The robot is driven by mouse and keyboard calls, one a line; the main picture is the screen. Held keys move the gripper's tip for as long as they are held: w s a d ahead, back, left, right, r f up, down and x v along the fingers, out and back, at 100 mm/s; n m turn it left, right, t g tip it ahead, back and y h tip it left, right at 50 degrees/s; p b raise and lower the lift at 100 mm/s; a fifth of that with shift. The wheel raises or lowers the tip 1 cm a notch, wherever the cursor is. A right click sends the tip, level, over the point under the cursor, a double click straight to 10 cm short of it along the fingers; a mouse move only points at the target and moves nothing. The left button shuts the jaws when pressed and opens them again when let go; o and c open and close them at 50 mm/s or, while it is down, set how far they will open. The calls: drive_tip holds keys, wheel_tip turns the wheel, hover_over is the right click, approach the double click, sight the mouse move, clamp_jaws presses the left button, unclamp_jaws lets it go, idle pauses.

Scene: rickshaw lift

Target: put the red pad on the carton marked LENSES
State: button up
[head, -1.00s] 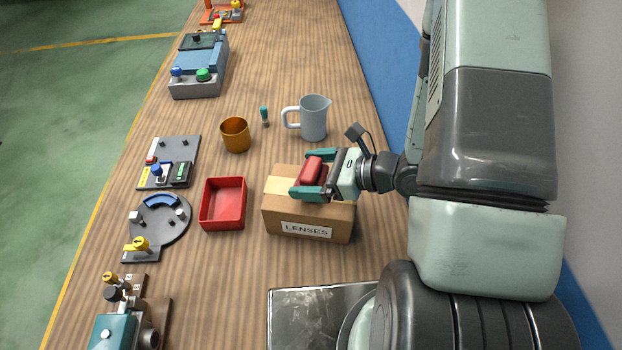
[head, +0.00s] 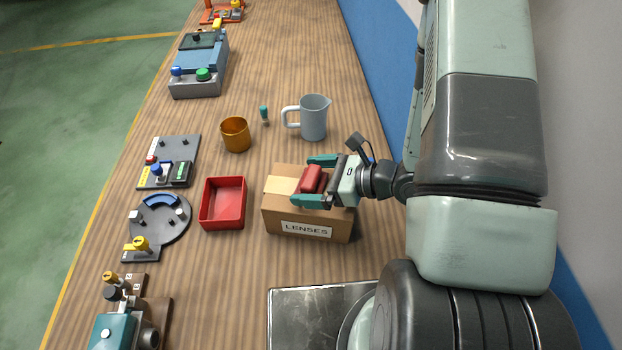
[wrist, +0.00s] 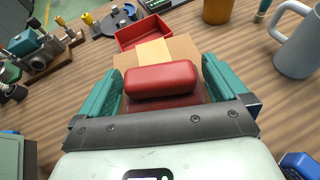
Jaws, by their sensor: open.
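The carton marked LENSES (head: 282,222) stands on the wooden bench, its label facing the near side. The red pad (head: 312,179) lies on top of the carton, and it also shows in the wrist view (wrist: 161,79). My gripper (head: 312,181) is open around the pad, with one teal finger on each side. In the wrist view, my gripper (wrist: 162,90) shows gaps between both fingers and the pad. The carton's top (wrist: 184,45) shows beyond the pad. The pad's underside is hidden.
A red tray (head: 222,226) stands left of the carton. An orange cup (head: 235,136), a small teal-topped item (head: 264,114) and a grey jug (head: 314,119) stand behind. Control fixtures line the bench's left edge. Bare bench lies between the tray and the cup.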

sight(318, 179)
drive_tip(key=v, duration=0.3)
drive_tip(key=shift+r, duration=0.15)
wheel_tip(318, 179, up, 7)
drive_tip(key=shift+f, duration=0.2)
drive_tip(key=shift+a, duration=0.15)
